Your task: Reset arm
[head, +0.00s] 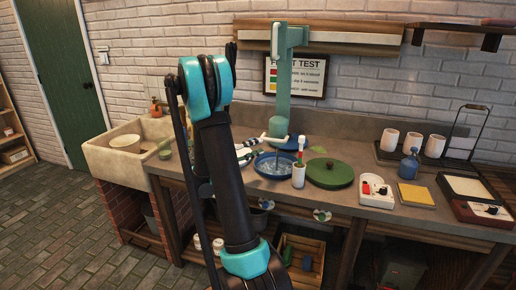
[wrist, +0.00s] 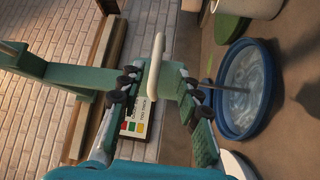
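My gripper (head: 270,147) is in the middle of the head view, over the worktable, close to the left side of the blue basin. In the wrist view (wrist: 157,88) its two fingers stand apart with nothing visibly held between them. Beyond the fingertips is the green stand (head: 283,75) with a cream lever (wrist: 155,72); they look apart from the fingers. My dark arm with teal joints is raised from the lower middle of the head view.
The blue basin (head: 266,172) holds liquid, and it also shows in the wrist view (wrist: 230,118). A white cup (head: 298,178) with brushes and a round green lid (head: 330,176) stand to its right. A sink (head: 112,161) is at the left. Several white cups stand at the back right.

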